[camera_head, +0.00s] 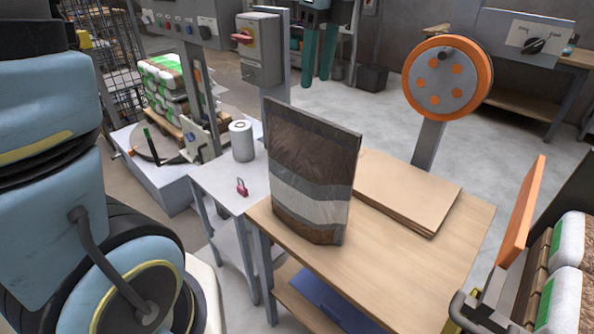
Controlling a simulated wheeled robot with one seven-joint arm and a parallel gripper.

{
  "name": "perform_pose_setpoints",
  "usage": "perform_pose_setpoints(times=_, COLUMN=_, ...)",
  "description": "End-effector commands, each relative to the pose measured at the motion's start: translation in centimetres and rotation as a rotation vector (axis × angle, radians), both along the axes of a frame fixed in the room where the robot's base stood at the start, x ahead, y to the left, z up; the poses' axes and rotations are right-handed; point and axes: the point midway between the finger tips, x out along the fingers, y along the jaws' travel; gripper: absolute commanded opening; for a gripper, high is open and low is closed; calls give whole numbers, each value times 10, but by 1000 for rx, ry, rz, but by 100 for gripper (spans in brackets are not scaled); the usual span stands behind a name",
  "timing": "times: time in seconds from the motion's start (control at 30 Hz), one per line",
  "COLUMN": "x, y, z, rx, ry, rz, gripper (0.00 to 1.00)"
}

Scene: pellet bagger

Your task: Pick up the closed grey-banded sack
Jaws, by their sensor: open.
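The grey-banded sack (312,200) stands upright near the left front corner of the wooden table (410,290). It is dark brown with a light grey band around its lower half, and its top edge looks flat and closed. Nothing touches it except the table under it. Large blue-grey links of my arm fill the left side of the view. My gripper is out of view.
A stack of brown cardboard (408,190) lies behind the sack. A side table (225,180) holds a white roll (241,141) and a pink padlock (242,187). An orange hand wheel (447,77) stands behind. An orange panel (521,212) and white-and-green sacks (568,260) are at right.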

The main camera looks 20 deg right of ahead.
Motion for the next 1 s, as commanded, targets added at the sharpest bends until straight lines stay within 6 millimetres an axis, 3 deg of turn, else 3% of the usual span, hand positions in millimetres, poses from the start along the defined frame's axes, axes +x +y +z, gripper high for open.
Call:
perform_pose_setpoints(times=0.3, x=3, y=2, z=-42, rx=7, ry=4, rz=-20, gripper=49)
perform_pose_setpoints(times=0.57, x=5, y=5, z=-61, rx=5, ry=3, rz=-19, gripper=49)
perform_pose_setpoints(times=0.8, x=6, y=13, z=-95, rx=5, ry=4, rz=-18, gripper=49)
perform_pose_setpoints(times=1.0, x=7, y=14, z=-105, rx=3, ry=2, rz=-19, gripper=49)
